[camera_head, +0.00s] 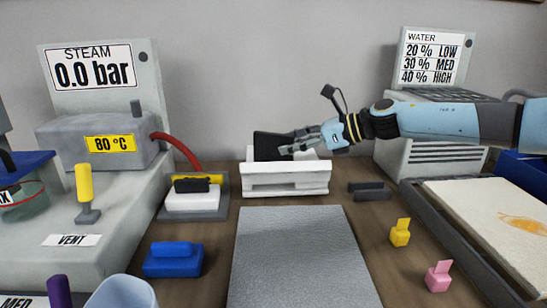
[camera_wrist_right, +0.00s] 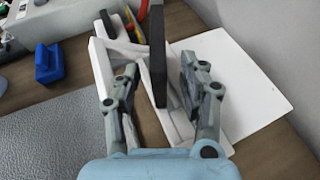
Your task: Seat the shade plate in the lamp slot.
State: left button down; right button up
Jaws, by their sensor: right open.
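A black plate (camera_head: 270,146), which looks like the shade plate, stands upright in a white open-topped holder (camera_head: 286,181) at the back centre. My right gripper (camera_head: 292,144) reaches in from the right at the top of the holder. In the right wrist view the black plate (camera_wrist_right: 158,55) rises between the open fingers of the right gripper (camera_wrist_right: 157,78). One finger is on each side, and the right one is close to the plate. The plate's lower edge is partly hidden. I cannot tell whether the white holder is the lamp slot. My left gripper is not in view.
A grey mat (camera_head: 297,258) lies in front of the holder. A steam unit (camera_head: 100,140) with a red hose stands left. A white block with a black handle (camera_head: 192,194) is left of the holder. Dark bars (camera_head: 368,190) and yellow (camera_head: 400,233) and pink (camera_head: 438,276) clips lie right.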

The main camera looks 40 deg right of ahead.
aim_at(273, 169)
jog(key=x, duration=0.4)
jog(key=shift+w+a, duration=0.3)
jog(key=shift+w, duration=0.05)
jog(key=shift+w+a+f, duration=0.1)
grip_shut()
